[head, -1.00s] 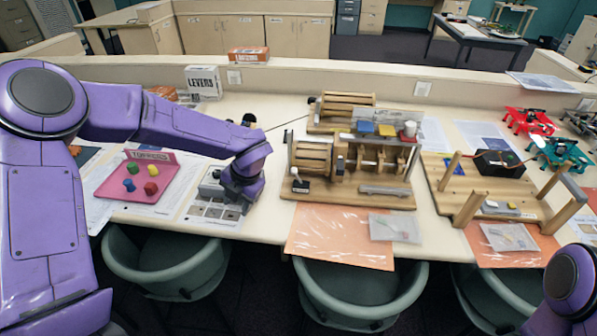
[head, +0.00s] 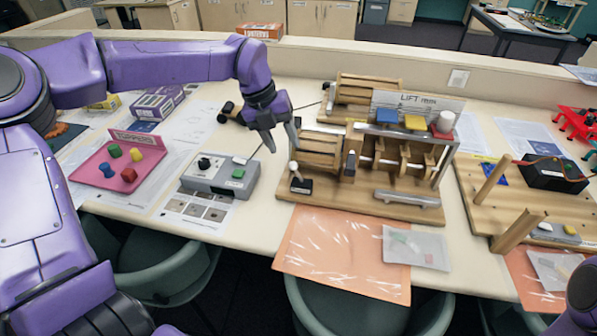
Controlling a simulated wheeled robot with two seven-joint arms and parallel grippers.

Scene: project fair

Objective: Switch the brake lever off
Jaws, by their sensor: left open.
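A wooden machine (head: 370,210) with rollers, round discs and a board reading "LIFT mm" stands on the table at the centre. At its front left corner is a small lever on a black base (head: 301,186), with a light knob (head: 293,166) on top. It looks like the brake lever; any label is too small to read. My left gripper (head: 284,148) points down just above and to the left of the knob, open and empty. I cannot tell whether it touches the knob. My right gripper is out of view.
A grey control box (head: 220,177) with a black dial stands left of the machine. A wooden rig with posts (head: 515,205) stands to the right. Orange sheets (head: 330,255) hang at the table's front edge.

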